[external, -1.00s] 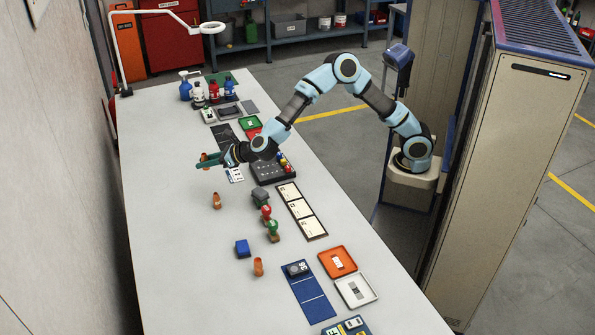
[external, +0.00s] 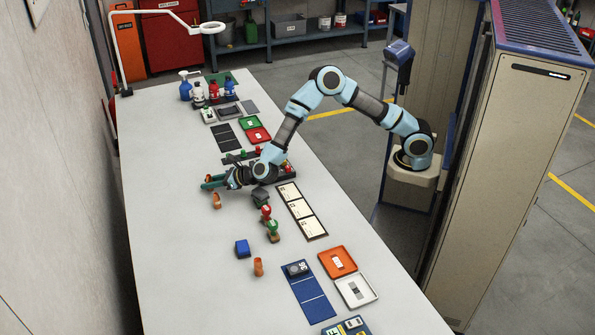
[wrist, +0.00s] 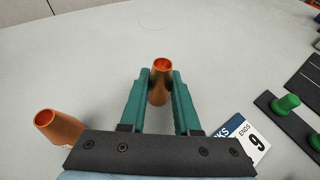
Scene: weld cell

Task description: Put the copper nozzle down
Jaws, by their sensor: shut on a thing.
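My gripper (external: 210,182) is low over the left part of the white table, with its green fingers shut on a copper nozzle. In the wrist view the held nozzle (wrist: 159,88) is between the fingers (wrist: 161,85), its open end facing up toward the camera. Whether its foot touches the table cannot be told. A second copper nozzle (external: 217,201) stands on the table close to the gripper; in the wrist view a nozzle (wrist: 58,131) shows at the lower left. A third copper nozzle (external: 258,267) stands nearer the front.
A blue block (external: 242,249) and red-topped and green-topped pieces (external: 273,230) stand toward the front. A label card (wrist: 248,138) lies right of the fingers in the wrist view. Bare table (external: 165,240) lies along the left side.

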